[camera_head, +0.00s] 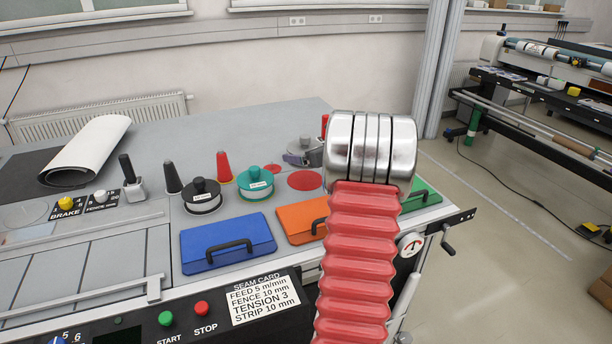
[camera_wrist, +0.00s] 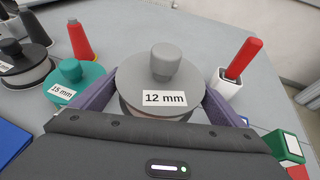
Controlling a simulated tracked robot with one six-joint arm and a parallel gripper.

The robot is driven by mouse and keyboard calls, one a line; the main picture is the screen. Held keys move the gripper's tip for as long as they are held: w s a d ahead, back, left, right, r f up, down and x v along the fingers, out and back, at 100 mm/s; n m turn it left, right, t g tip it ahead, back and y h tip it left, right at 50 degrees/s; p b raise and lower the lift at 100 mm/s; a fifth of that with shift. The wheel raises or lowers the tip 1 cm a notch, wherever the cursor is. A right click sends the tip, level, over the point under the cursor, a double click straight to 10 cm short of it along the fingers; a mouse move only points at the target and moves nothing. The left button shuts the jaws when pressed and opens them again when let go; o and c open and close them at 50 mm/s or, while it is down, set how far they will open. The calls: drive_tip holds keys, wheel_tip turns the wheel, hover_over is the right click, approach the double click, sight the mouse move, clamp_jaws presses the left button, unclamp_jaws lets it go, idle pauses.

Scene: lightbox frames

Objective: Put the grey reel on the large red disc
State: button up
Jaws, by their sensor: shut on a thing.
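The grey reel (camera_wrist: 162,70), with a knob on top and a 12 mm label, sits upright between the two purple fingers of my gripper (camera_wrist: 160,98). The fingers are shut on its sides. In the head view the reel (camera_head: 306,145) shows behind and left of my arm, partly hidden by it. I cannot tell whether its underside touches the table. The large red disc (camera_head: 305,180) lies flat and bare on the table, nearer the camera than the reel. A smaller red disc (camera_head: 272,169) lies to its left.
A teal reel (camera_head: 255,184) and a black reel (camera_head: 202,196) stand left of the discs, with red and black cones behind. Blue (camera_head: 228,242) and orange (camera_head: 301,218) cases lie in front. A red-handled tool in a white holder (camera_wrist: 232,80) stands right of the grey reel.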

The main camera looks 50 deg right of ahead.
sight(306, 181)
drive_tip(key=shift+f, duration=2)
drive_tip(key=shift+f, duration=1.85)
drive_tip(key=o, duration=1)
drive_tip(key=shift+f, duration=0.1)
drive_tip(key=shift+s, duration=0.1)
drive_tip(key=v, duration=1.2)
